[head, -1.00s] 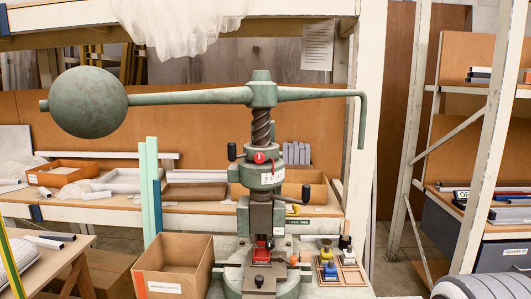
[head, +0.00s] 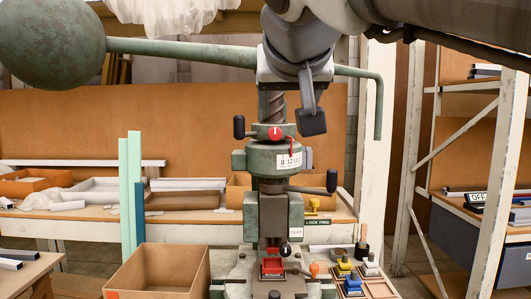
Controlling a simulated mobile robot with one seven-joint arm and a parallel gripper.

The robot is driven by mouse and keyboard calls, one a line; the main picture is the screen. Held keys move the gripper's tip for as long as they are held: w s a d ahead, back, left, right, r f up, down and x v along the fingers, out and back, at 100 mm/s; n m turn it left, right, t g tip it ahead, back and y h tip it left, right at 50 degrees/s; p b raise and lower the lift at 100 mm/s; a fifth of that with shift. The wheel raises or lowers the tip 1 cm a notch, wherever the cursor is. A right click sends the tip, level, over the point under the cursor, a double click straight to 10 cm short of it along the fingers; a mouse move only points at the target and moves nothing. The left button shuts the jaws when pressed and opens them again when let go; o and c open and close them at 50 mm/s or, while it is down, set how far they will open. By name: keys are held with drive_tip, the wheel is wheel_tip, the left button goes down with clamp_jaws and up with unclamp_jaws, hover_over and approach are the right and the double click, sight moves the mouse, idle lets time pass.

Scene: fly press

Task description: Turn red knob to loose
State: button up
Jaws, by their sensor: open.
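The red knob (head: 275,133) sits on the front of the green fly press's collar (head: 275,157), below the threaded screw. It carries a small white mark, and a red tag hangs at its right. My gripper (head: 312,118) comes down from the top, just above and right of the knob in the picture, and does not appear to touch it. One dark fingertip pad shows; the other finger is hidden. The gripper is open, and nothing shows in it.
A ball-weighted lever (head: 180,51) spans the top. Black-knobbed handles stick out left (head: 239,127) and right (head: 332,181) of the press. Red tooling (head: 272,267) sits below the ram. A cardboard box (head: 160,272) stands left, and small colored items in a tray (head: 352,285) right.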

drive_tip(key=a+r, duration=0.1)
drive_tip(key=b, duration=0.1)
approach(275, 131)
drive_tip(key=shift+t, duration=0.3)
drive_tip(key=x, duration=0.9)
drive_tip(key=shift+w+f, duration=0.1)
drive_tip(key=shift+f, duration=0.2)
clamp_jaws()
